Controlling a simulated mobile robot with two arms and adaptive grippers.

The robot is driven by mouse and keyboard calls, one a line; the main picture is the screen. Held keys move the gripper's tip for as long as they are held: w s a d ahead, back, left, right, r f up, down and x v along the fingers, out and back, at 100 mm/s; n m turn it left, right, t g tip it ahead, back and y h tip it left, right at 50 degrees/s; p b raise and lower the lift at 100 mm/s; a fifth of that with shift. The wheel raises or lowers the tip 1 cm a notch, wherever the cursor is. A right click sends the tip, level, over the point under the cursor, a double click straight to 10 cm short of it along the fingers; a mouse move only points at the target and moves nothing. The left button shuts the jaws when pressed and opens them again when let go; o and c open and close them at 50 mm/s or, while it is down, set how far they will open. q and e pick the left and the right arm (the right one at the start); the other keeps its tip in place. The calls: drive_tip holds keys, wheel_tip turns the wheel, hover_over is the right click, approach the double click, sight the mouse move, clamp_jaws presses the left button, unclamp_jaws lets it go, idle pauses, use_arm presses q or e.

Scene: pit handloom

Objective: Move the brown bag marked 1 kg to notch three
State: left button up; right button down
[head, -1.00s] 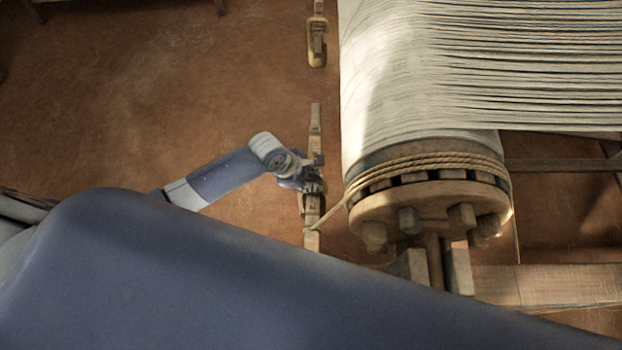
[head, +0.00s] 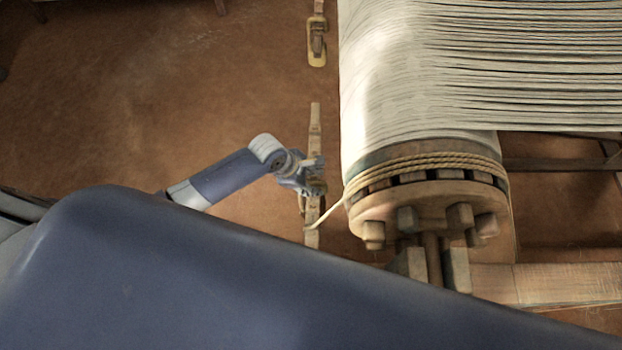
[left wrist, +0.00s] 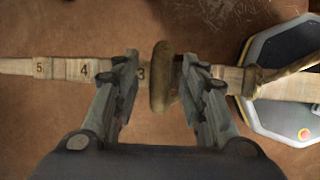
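The wooden bar (left wrist: 62,69) carries the numbers 5, 4 and 3 from left to right in the left wrist view. It also shows in the head view (head: 315,120), beside the warp beam. A brown bag (left wrist: 161,80), seen from above, is at the bar just right of the number 3. Its 1 kg mark is not visible. My left gripper (left wrist: 160,72) is over the bar, one finger on each side of the bag, with gaps showing. In the head view my left gripper (head: 312,176) mostly hides the bag. My right gripper is not in view.
The warp beam (head: 430,205) with rope wound on it stands close right of the bar. A rope (head: 332,210) runs from it to the bar's near end. Floor left of the bar is clear.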

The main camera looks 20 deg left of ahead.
use_arm(q)
drive_tip(key=shift+s+f, duration=0.15)
drive_tip(key=shift+f, duration=0.05)
drive_tip(key=v, duration=1.2)
drive_tip(key=s+a+f+m+y, duration=0.1)
drive_tip(key=s+a+f+m, duration=0.15)
drive_tip(key=f, duration=0.55)
drive_tip(key=s+a+f+m+y, duration=0.1)
drive_tip(key=a+f+m, duration=0.25)
drive_tip(key=f, duration=0.45)
drive_tip(key=s+a+f+m+y, duration=0.1)
drive_tip(key=s+a+f+m, duration=0.2)
drive_tip(key=f, duration=0.5)
drive_tip(key=s+d+f+m+g, duration=0.1)
drive_tip(key=s+f+m, duration=0.6)
drive_tip(key=s, duration=0.6)
drive_tip(key=s+d+f+m+g, duration=0.1)
drive_tip(key=s+f+m, duration=0.6)
drive_tip(key=s, duration=0.7)
drive_tip(key=shift+s+d+f+y, duration=0.3)
drive_tip(key=shift+f+y, duration=0.1)
drive_tip(key=shift+f, duration=0.25)
